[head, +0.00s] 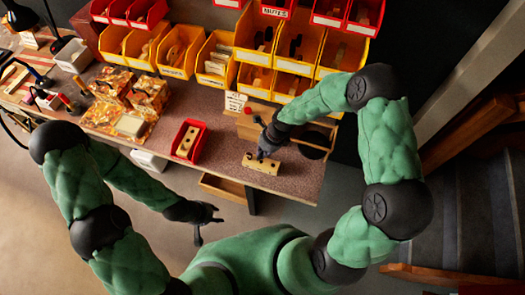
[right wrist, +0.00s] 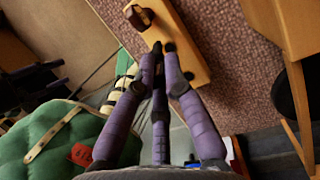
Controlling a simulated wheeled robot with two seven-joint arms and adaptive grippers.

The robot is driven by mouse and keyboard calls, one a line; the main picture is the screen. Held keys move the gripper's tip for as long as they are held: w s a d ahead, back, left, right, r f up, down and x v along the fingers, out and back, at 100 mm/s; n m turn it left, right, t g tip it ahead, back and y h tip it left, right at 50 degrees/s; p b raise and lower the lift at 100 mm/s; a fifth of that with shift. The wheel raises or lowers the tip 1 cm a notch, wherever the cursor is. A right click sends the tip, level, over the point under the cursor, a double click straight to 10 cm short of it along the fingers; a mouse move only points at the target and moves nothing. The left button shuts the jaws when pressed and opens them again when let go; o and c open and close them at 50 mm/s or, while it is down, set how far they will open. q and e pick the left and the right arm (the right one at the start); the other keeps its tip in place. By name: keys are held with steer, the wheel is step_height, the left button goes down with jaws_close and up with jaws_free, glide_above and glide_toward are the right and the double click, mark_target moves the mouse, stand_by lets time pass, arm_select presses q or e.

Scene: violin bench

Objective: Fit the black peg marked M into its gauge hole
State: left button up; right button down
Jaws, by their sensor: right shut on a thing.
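The gauge block (head: 266,167) is a pale wooden bar with dark holes, lying on the bench near its front edge. It also shows in the right wrist view (right wrist: 184,34). My right gripper (head: 262,151) is at the block's upper edge in the head view, its fingers closed together. In the right wrist view the fingers meet on a small black peg (right wrist: 157,47), mostly hidden between them, beside a dark hole at the block's edge. Whether the peg touches the block I cannot tell; its M mark is not visible. My left gripper (head: 207,223) is open and empty, off the bench's front edge.
A red bin (head: 201,149) holding a pale piece with dark holes stands left of the block. Yellow and red bins (head: 252,79) line the back. Patterned boxes (head: 101,115) sit further left.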

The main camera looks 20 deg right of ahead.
stand_by(0.7)
steer(key=shift+g+h, duration=0.3)
steer(key=shift+h, duration=0.1)
steer(key=shift+d+f+n+h+b, duration=0.1)
steer(key=shift+n+h+b, duration=0.2)
steer(key=shift+b, duration=0.2)
steer(key=shift+d+n+g+h+b, duration=0.2)
steer(key=shift+n+g+h+b, duration=0.1)
steer(key=shift+g+h+b, duration=0.35)
steer(key=shift+w+a+b, duration=0.35)
steer(key=shift+a+b, duration=0.05)
steer(key=shift+f+b, duration=1.95)
steer(key=shift+b, duration=0.05)
stand_by(0.4)
steer(key=c, duration=1.8)
jaws_free()
steer(key=o, duration=0.5)
steer(key=shift+o, duration=0.2)
